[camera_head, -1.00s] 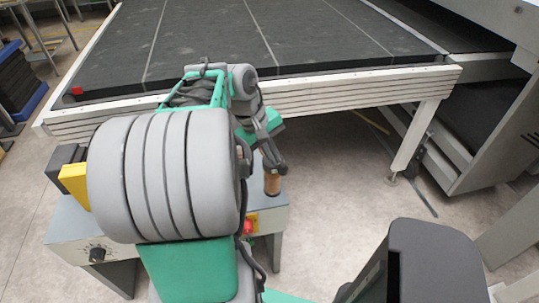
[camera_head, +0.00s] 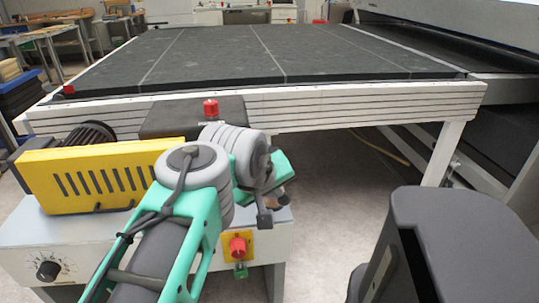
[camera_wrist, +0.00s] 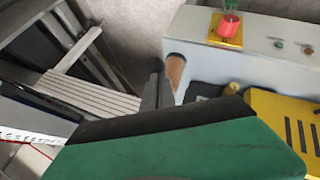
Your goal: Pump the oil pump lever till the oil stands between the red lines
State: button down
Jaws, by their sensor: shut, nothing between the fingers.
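A brown cylindrical grip (camera_head: 284,201), which looks like the pump lever's handle, shows at the right end of the grey machine box, partly hidden behind my arm. It also shows in the wrist view (camera_wrist: 176,72), close beside the dark fingers. My gripper (camera_head: 264,217) points down just left of the grip in the head view. In the wrist view my gripper (camera_wrist: 156,86) is shut and holds nothing; I cannot tell whether it touches the grip. The lever's base, the oil level and the red lines are not visible.
The grey machine box (camera_head: 30,262) carries a slotted yellow cover (camera_head: 95,175), a dial (camera_head: 47,270) and a red stop button (camera_head: 238,246). A red-topped dark block (camera_head: 195,117) stands behind. The white-framed black conveyor (camera_head: 230,55) spans the back.

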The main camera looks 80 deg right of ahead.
jog(key=shift+f+b, duration=0.55)
jog(key=shift+f, duration=0.4)
jog(key=shift+a+f, duration=0.1)
jog(key=shift+f, duration=0.05)
jog(key=p+v, duration=0.3)
jog(key=v, duration=0.5)
jog(key=shift+r, duration=0.25)
jog(key=shift+w, duration=0.1)
